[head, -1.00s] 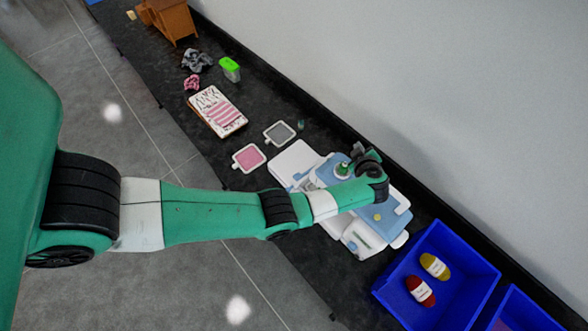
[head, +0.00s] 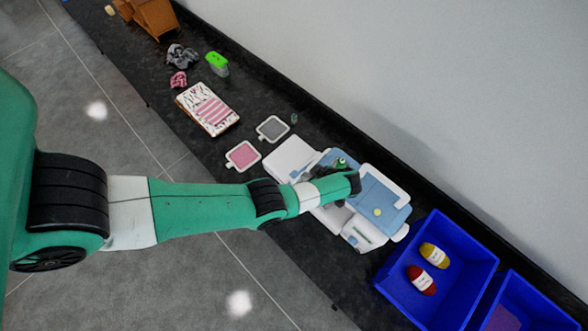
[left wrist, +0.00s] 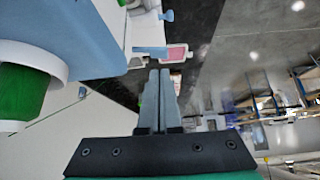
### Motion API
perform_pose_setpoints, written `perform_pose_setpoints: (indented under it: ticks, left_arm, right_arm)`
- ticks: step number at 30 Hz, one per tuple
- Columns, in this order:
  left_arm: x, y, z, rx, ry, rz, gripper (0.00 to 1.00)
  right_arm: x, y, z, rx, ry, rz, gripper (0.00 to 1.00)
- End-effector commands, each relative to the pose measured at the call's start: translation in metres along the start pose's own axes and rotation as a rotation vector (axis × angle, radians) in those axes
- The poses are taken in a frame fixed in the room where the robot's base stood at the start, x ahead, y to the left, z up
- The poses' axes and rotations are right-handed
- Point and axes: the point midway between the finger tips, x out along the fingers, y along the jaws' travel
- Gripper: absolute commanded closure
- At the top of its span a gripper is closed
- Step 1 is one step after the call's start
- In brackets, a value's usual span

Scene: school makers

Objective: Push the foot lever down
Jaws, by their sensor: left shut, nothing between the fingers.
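The white and light-blue sewing machine (head: 383,200) stands on the dark counter, with a green thread spool (head: 341,163) on it. My left gripper (head: 322,174) is at the machine, mostly hidden by its own wrist in the head view. In the left wrist view its fingers (left wrist: 159,72) are shut and empty. A small light-blue lever (left wrist: 150,52) sticks out from the machine body (left wrist: 85,30) just beyond the fingertips; I cannot tell whether they touch. The green spool is also large at the left wrist view's left edge (left wrist: 22,95). My right gripper is not in view.
A blue bin (head: 440,295) with red yarn (head: 421,280) and yellow yarn (head: 434,255) stands right of the machine. A pink pad (head: 243,156), a grey pad (head: 272,129) and patterned cloth (head: 208,108) lie to its left. A wall runs behind the counter.

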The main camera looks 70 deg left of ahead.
Motion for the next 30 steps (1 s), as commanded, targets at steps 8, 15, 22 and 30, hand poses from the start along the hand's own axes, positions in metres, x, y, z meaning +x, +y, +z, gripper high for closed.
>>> perform_pose_setpoints:
  ticks: [8, 15, 22, 30]
  left_arm:
    - [0.014, 0.000, 0.002, -0.002, 0.000, 0.001, 1.00]
    - [0.047, 0.000, 0.003, -0.003, 0.001, 0.001, 1.00]
    - [0.069, 0.001, 0.001, -0.002, 0.000, 0.002, 1.00]
    - [0.070, 0.001, 0.000, -0.001, 0.000, 0.002, 1.00]
  right_arm:
    - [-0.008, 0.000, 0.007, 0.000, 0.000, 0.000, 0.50]
    - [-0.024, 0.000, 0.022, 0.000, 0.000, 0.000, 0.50]
    - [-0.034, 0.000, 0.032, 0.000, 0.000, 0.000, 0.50]
    - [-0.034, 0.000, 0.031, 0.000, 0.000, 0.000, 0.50]
